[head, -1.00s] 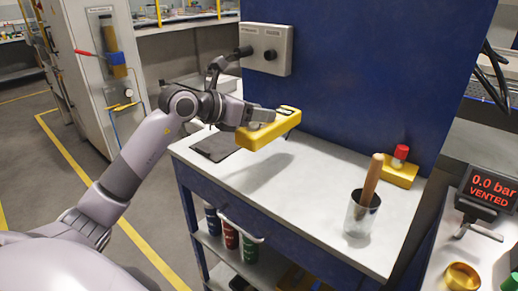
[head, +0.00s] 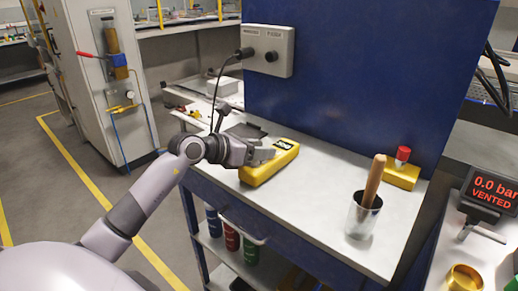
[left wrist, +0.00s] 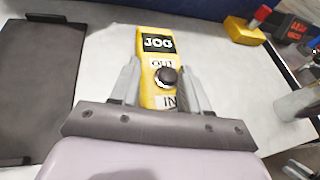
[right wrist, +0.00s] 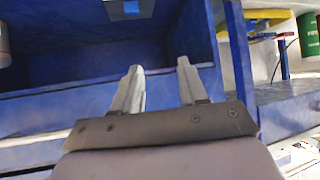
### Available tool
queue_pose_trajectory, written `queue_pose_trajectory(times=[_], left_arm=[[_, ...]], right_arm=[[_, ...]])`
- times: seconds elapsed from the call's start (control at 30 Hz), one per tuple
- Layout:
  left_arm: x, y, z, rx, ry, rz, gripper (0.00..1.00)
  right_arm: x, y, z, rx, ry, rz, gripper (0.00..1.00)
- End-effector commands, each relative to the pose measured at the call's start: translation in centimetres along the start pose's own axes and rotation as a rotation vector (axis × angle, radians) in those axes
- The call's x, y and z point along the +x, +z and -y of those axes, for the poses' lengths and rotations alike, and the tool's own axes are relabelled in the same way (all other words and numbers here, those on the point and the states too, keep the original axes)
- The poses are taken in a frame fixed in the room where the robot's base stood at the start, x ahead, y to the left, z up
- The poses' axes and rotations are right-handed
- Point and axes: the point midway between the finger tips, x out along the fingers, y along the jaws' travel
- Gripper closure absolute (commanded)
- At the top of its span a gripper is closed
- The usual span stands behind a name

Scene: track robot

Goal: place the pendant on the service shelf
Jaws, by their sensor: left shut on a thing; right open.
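The pendant is a yellow box (head: 268,164) with a black JOG label, at the left part of the white-topped service shelf (head: 310,190). It looks low, at or just above the top; I cannot tell if it touches. In the left wrist view the pendant (left wrist: 160,75) shows JOG, OUT and IN labels and a black knob. My left gripper (head: 262,154) is shut on its near end, one finger on each side. My right gripper (right wrist: 160,88) is open and empty in the right wrist view, in front of a blue open compartment; it is out of the head view.
A dark flat plate (left wrist: 40,85) lies left of the pendant. A glass beaker with a wooden-handled tool (head: 362,215) and a yellow block with a red knob (head: 400,175) stand to the right. A blue panel (head: 360,80) rises behind. The middle of the top is clear.

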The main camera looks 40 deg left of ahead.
Motion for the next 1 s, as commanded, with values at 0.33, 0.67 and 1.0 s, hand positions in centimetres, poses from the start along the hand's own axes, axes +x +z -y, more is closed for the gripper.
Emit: queue_pose_trajectory(times=[0.33, 0.67, 1.0], left_arm=[[0.1, -0.2, 0.0, 0.000, 0.000, 0.000, 0.29], [-0.8, 0.0, -0.1, 0.002, 0.001, -0.001, 0.29], [-6.4, -0.2, 0.0, 0.003, 0.000, -0.004, 0.29]], right_arm=[[0.1, 0.1, 0.0, 0.000, -0.001, 0.002, 0.57], [0.1, -0.1, 0.0, -0.001, 0.000, -0.004, 0.57], [0.4, 0.4, 0.0, 0.001, -0.001, 0.002, 0.57]])
